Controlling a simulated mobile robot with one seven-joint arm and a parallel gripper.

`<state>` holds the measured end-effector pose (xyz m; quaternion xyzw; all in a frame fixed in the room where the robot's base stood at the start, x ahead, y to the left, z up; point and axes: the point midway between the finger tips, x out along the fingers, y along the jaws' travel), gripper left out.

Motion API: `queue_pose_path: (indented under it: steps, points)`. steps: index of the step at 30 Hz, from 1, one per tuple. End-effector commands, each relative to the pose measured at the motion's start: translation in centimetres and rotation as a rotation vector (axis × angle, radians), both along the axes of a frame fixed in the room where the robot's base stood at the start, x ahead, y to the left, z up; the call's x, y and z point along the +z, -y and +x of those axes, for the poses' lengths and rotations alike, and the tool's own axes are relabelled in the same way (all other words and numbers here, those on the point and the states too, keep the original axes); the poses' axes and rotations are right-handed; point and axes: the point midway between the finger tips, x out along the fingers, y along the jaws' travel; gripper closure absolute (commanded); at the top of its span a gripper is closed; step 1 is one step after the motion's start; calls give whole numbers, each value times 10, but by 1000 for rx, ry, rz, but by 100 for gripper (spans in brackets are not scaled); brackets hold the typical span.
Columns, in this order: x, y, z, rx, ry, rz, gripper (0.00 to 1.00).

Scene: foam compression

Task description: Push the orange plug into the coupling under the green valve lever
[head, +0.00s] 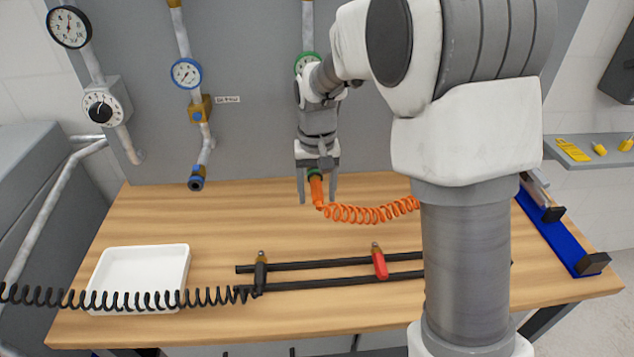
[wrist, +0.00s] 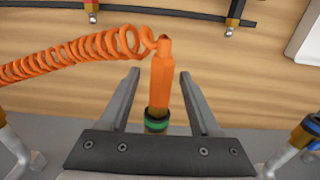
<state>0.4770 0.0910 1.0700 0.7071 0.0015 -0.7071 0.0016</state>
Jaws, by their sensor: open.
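The orange plug (head: 316,190) points away from me toward the wall, and its orange coiled hose (head: 368,214) trails right behind my arm. In the wrist view the plug (wrist: 162,82) meets the green-ringed coupling (wrist: 156,114) in line; I cannot tell how deep it sits. The coupling also shows in the head view (head: 315,172). My gripper (head: 317,199) is open, with one finger on each side of the plug and a gap on both sides in the wrist view (wrist: 159,75). The green valve lever is not visible; my wrist hides that pipe.
A blue-ringed coupling (head: 196,183) hangs to the left below a blue gauge (head: 187,73). On the wooden bench (head: 225,220) are a white tray (head: 140,277), a rack of black bars (head: 325,265) with a black and a red plug, and a blue rail (head: 560,235). A black coiled hose (head: 120,298) crosses the front left.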

Motion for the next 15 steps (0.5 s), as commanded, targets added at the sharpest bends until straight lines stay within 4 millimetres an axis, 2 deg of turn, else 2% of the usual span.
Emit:
queue_pose_path:
  steps: [5, 15]
  points:
    - [17, 0, 1, 0, 4, 1, 36]
    - [98, 0, 1, -1, 7, 1, 36]
